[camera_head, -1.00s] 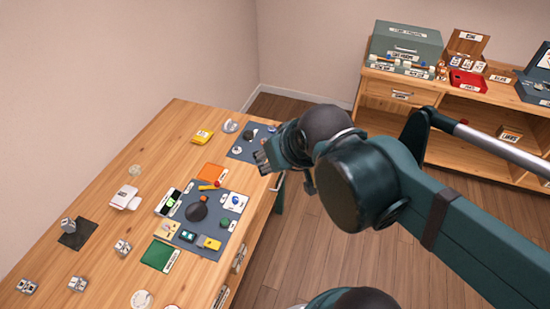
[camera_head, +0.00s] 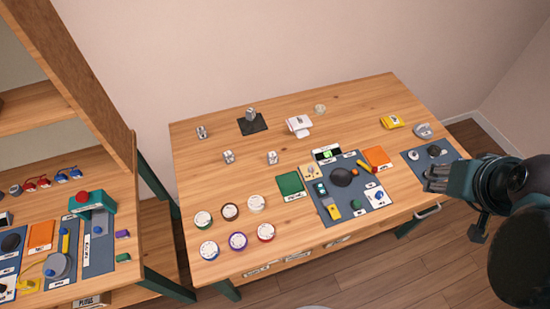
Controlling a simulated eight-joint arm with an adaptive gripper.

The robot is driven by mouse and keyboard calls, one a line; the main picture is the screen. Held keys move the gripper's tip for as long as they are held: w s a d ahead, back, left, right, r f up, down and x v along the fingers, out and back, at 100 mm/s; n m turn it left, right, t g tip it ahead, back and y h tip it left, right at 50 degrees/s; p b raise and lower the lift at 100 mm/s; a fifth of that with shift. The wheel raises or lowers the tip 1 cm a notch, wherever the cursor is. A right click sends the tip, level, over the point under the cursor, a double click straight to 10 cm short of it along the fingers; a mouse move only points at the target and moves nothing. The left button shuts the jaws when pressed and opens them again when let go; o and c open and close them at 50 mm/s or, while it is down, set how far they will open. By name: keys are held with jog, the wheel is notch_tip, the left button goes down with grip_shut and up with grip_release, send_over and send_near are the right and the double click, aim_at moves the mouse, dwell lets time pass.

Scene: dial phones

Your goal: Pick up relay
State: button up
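I cannot read any label that marks the relay. Small grey block-like parts that may be relays stand on the wooden table: one at the far left (camera_head: 202,131), one nearer (camera_head: 228,156) and one to its right (camera_head: 272,157). A taller grey part (camera_head: 250,114) stands upright on a black mat (camera_head: 253,126) behind them. My gripper (camera_head: 432,179) is at the right, over or near the table's right end, far from these parts. Its fingers are small and dark, so I cannot tell whether they are open, and no held thing shows.
Several round dials (camera_head: 230,211) stand at the table's front left. A blue-grey work mat (camera_head: 356,208) with parts, a green pad (camera_head: 290,184) and an orange pad (camera_head: 377,156) lie right of centre. A second bench (camera_head: 125,270) is at left. Bare wood surrounds the grey parts.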

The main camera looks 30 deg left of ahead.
jog(key=w+a+f+n+g, duration=0.2)
jog(key=w+a+n, duration=0.55)
jog(key=a, duration=0.45)
jog(key=n+g+b, duration=0.2)
jog(key=n+g, duration=0.2)
jog(key=n, duration=1.3)
send_over(272, 154)
jog(key=f, duration=1.5)
jog(key=d+f, duration=0.1)
jog(key=f, duration=0.6)
jog(key=shift+f, duration=0.4)
jog(key=shift+s+a+f+g, duration=0.15)
jog(key=shift+a+f+g, duration=0.15)
jog(key=shift+a+f, duration=0.15)
jog(key=shift+f, duration=1.25)
jog(key=shift+f+b, duration=0.4)
jog(key=shift+f, duration=2.2)
